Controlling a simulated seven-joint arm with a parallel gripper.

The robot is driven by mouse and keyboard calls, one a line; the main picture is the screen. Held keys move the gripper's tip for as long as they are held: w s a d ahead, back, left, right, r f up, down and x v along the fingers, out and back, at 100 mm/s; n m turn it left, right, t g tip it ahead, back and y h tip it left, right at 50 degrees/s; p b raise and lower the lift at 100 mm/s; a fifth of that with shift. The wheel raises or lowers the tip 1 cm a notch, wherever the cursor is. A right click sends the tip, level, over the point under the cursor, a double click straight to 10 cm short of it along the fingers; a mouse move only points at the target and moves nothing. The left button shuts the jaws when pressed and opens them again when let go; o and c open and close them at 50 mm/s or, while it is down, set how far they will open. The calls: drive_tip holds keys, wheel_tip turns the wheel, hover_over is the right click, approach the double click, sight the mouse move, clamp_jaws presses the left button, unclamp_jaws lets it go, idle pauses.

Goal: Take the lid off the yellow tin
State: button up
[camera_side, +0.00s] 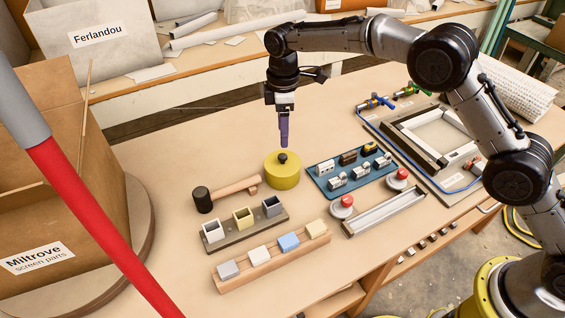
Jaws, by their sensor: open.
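The yellow tin (281,177) stands upright on the wooden table, near the middle of the view. Its yellow lid (271,160) is on top and has a dark round knob (283,158) at its centre. My gripper (284,145) points down just above the knob. Its purple fingers look close to the knob, but I cannot tell whether they touch it. The gripper is open and holds nothing that I can see. The gap between the fingers is not visible from this side.
A blue tray (319,181) with small switches and blocks lies right of the tin. A wooden handle with a black head (203,200) lies to the left. Racks of coloured blocks (272,260) sit in front. A cardboard box (60,170) and a red pole (95,225) fill the left.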

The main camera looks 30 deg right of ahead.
sight(282, 156)
drive_tip(key=shift+a+f, duration=0.1)
drive_tip(key=shift+f, duration=3.75)
clamp_jaws()
